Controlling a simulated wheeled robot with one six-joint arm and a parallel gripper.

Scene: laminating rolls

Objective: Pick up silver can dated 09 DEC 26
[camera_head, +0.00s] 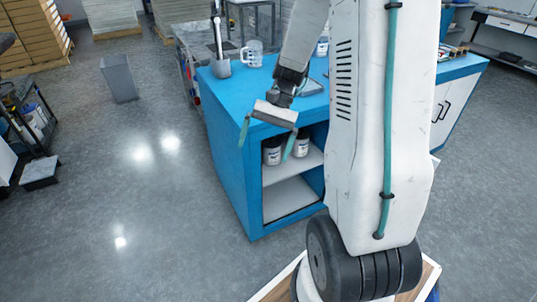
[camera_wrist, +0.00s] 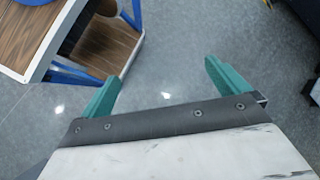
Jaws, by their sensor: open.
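Two light-coloured cans with dark labels stand on the upper shelf inside the blue counter (camera_head: 228,150): a left can (camera_head: 272,156) and a right can (camera_head: 302,147). Another light can (camera_head: 322,48) shows on the counter top, partly hidden behind my arm. No date is readable on any can, so I cannot tell which is dated 09 DEC 26. My gripper (camera_head: 267,146) is open in front of the shelf opening, its teal fingers pointing down. In the wrist view my gripper (camera_wrist: 162,73) is open and empty, with bare floor between its fingers.
A grey bin (camera_head: 119,78) stands on the floor at upper left. A dark rack (camera_head: 25,115) is at the left edge.

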